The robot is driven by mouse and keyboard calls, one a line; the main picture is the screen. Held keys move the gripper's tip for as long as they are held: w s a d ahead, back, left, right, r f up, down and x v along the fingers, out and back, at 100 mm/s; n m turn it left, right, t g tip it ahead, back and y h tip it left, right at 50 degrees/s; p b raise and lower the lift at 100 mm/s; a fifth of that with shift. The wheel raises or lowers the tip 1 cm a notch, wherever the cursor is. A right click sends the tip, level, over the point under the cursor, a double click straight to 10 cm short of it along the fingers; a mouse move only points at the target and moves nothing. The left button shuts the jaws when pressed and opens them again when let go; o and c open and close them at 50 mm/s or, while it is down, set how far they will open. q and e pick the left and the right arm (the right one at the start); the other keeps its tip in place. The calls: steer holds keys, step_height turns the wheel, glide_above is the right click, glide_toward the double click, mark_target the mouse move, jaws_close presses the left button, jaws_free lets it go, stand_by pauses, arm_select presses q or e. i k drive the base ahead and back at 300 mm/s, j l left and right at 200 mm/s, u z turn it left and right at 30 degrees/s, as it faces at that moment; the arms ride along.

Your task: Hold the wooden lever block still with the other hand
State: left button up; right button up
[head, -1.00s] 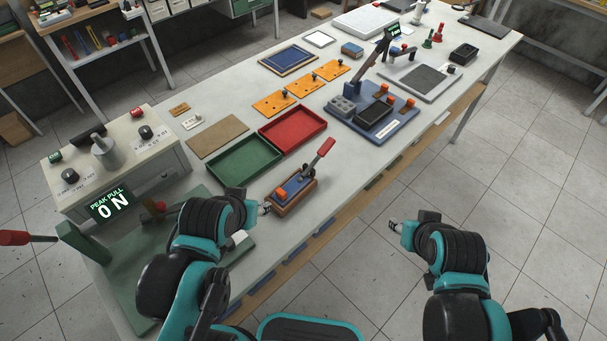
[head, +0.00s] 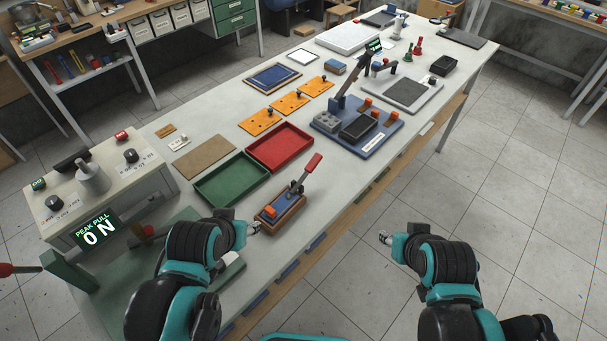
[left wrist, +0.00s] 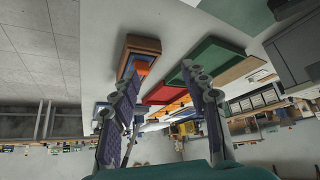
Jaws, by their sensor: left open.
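The wooden lever block (head: 287,215) lies on the near edge of the bench, with a blue top, an orange piece and a raised lever with a red handle (head: 312,162). It also shows in the left wrist view (left wrist: 142,47), ahead of the fingers and towards the left one. My left gripper (head: 255,228) is just left of the block's near end, apart from it. In the left wrist view my left gripper (left wrist: 162,76) has its fingers spread with nothing between them. My right gripper (head: 385,237) is over the floor, right of the bench; its fingers are too small to judge.
Green (head: 232,180) and red (head: 280,147) trays lie just behind the block. A grey box with a "PEAK PULL 0 N" display (head: 98,232) stands to the left. A blue fixture board (head: 358,126) is farther right. Floor is open beyond the bench's near edge.

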mark_target(316, 158)
steer(key=i+l, duration=0.15)
steer(key=l, duration=0.25)
steer(key=i+l+u, duration=0.15)
steer(key=l, duration=0.25)
steer(key=i+l, duration=0.15)
steer(key=l, duration=0.25)
steer(key=i+l+u, duration=0.15)
steer(key=l, duration=0.25)
steer(key=u, duration=1.55)
